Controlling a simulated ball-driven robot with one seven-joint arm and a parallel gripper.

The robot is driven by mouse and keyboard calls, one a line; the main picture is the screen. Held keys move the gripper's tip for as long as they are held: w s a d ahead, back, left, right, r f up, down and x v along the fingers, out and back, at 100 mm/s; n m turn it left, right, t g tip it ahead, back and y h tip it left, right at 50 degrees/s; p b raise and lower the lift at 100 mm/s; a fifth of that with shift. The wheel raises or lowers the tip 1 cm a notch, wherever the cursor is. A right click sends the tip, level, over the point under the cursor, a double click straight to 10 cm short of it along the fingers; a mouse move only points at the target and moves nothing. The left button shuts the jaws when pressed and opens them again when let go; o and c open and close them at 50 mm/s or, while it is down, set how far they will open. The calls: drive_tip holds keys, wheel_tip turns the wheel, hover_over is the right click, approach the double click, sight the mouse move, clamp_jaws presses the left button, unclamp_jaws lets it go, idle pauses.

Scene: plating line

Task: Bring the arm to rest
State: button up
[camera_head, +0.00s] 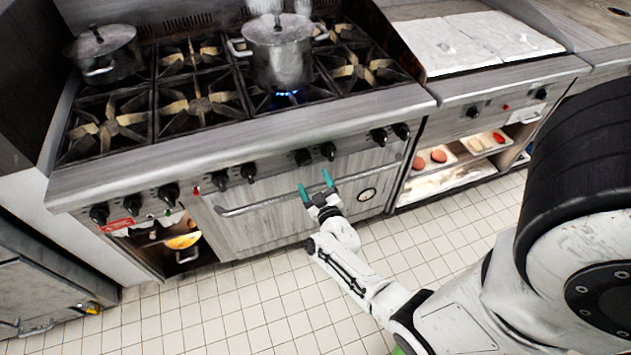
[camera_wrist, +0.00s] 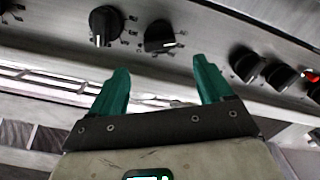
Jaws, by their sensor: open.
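My gripper (camera_head: 316,187) has two teal fingers. It is open and empty, in front of the stove's oven door (camera_head: 285,190), close to the door handle and below the control knobs. In the wrist view the fingers of my gripper (camera_wrist: 162,88) stand apart with nothing between them, and two black knobs (camera_wrist: 104,22) (camera_wrist: 160,36) show just beyond. The door handle (camera_wrist: 50,85) runs behind the fingers at the left. My white arm (camera_head: 365,280) reaches in from the lower right. I cannot tell whether the fingers touch the handle.
A steel pot (camera_head: 281,55) stands on a burner with a blue flame. A second lidded pot (camera_head: 103,52) is at the back left. A griddle (camera_head: 450,45) and a shelf with trays of food (camera_head: 440,160) are at the right. The tiled floor (camera_head: 220,310) in front is clear.

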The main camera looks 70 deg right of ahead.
drive_tip(key=shift+s+a, duration=0.2)
drive_tip(key=shift+a, duration=0.1)
drive_tip(key=shift+w, duration=0.1)
idle(0.3)
drive_tip(key=w+a+n+g+y, duration=0.1)
drive_tip(key=w+a+n+y, duration=0.2)
drive_tip(key=a+y, duration=0.45)
drive_tip(key=w+a+n+g+y, duration=0.1)
drive_tip(key=w+a+n+y, duration=0.3)
drive_tip(key=a, duration=0.7)
drive_tip(key=s+a+r+m+g, duration=0.1)
drive_tip(key=s+a+r+g, duration=0.1)
drive_tip(key=s, duration=0.4)
drive_tip(key=s+a+r+m+g+y, duration=0.1)
drive_tip(key=s+a+r+g, duration=0.2)
drive_tip(key=s, duration=0.3)
drive_tip(key=s+a+r+m+g+y+b, duration=0.1)
drive_tip(key=s+a+r+g, duration=0.2)
drive_tip(key=s, duration=0.4)
drive_tip(key=shift+a+r+g, duration=0.25)
drive_tip(key=shift+a+g, duration=0.15)
drive_tip(key=shift+a, duration=0.45)
